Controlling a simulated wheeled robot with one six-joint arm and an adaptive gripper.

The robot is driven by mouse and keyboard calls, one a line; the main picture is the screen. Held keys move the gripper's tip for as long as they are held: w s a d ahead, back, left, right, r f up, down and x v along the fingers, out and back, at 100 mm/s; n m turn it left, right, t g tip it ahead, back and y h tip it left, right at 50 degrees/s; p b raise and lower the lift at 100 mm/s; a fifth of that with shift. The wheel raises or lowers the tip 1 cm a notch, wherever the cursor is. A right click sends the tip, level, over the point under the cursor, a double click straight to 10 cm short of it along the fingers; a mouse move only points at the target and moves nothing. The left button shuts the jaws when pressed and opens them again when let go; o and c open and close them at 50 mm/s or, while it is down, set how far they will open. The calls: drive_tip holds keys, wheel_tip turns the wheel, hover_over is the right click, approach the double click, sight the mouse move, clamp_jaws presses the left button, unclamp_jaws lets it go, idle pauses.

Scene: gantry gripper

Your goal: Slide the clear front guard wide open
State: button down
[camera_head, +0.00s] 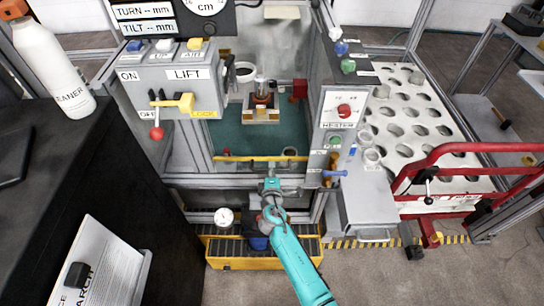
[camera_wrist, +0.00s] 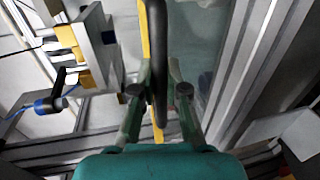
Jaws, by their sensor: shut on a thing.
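The clear front guard (camera_wrist: 212,50) shows in the wrist view as a see-through panel beside a yellow strip (camera_wrist: 145,35). A yellow edge (camera_head: 245,158) crosses the front of the machine bay in the head view. My gripper (camera_head: 271,184) is at the bay's lower front, just below that edge. In the wrist view my gripper (camera_wrist: 160,78) is shut on a black bar handle (camera_wrist: 157,45), one finger on each side. The handle is hidden behind my gripper in the head view. How far the guard stands open is hard to tell.
A grey control box (camera_head: 180,85) with a yellow lever stands left of the bay. A heater box (camera_head: 338,122) stands to its right. A yellow tray (camera_head: 232,262) lies low under my arm. A red rail (camera_head: 470,148) and a perforated white board (camera_head: 408,85) are at the right.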

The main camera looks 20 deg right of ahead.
drive_tip(key=shift+f, duration=2.5)
drive_tip(key=c, duration=1.2)
unclamp_jaws()
drive_tip(key=shift+s, duration=0.1)
drive_tip(key=v, duration=1.2)
